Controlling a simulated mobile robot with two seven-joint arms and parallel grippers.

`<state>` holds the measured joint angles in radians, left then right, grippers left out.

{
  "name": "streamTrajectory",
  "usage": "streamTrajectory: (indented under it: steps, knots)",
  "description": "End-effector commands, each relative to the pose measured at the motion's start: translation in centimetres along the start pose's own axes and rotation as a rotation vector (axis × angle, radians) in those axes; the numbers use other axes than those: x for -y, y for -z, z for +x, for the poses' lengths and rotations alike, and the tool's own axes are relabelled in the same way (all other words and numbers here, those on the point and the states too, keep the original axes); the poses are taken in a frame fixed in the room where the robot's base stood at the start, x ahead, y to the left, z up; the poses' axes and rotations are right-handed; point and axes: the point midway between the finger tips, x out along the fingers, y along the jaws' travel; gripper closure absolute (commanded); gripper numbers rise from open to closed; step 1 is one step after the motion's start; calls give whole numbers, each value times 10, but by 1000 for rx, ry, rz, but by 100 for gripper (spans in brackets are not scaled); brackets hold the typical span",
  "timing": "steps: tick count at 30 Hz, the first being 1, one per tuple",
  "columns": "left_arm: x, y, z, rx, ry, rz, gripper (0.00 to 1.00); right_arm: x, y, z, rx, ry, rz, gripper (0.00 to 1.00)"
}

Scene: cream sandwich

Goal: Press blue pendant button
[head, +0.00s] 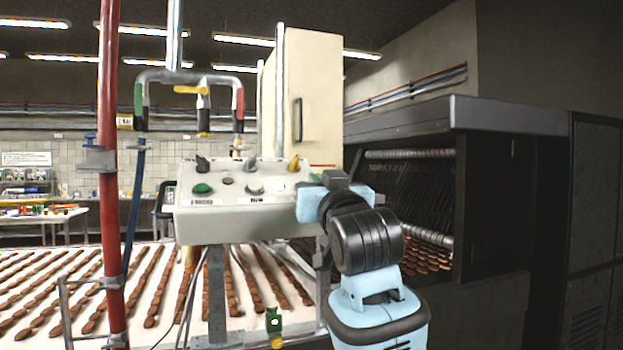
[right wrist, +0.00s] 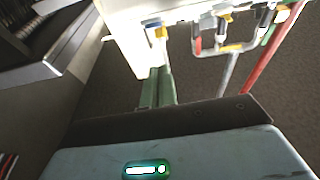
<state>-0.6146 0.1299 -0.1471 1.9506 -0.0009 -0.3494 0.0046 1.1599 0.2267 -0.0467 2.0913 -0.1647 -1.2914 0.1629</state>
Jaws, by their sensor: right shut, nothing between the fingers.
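A pale control box (head: 240,212) stands in the middle of the head view. A green button (head: 202,188), a white button (head: 254,188) and several dark and yellow knobs sit on its top face. I cannot make out a blue button; the right end of the box is hidden behind my right arm. My right gripper (head: 335,179) is at the right end of the box. Whether it touches the box is unclear. In the right wrist view its two greenish fingers (right wrist: 158,88) are together, with nothing between them. My left gripper is out of view.
A red upright pipe (head: 109,180) and a blue hose (head: 135,195) stand left of the box. A conveyor (head: 150,262) with rows of brown biscuits runs behind and below. A dark machine housing (head: 490,220) closes off the right side. A small green-yellow fitting (head: 274,324) is below.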

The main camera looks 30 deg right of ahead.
Motion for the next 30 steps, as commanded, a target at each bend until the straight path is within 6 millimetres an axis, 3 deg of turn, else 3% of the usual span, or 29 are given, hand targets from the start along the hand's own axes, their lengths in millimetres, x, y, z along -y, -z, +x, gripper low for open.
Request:
streamTrajectory:
  steps: [3,9,30]
  knots:
    - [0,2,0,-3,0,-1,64,0,1,-18,-3,1,1,100]
    - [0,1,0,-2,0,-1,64,0,1,-35,-2,0,0,100]
    - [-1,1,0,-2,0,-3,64,0,2,-38,-2,0,0,100]
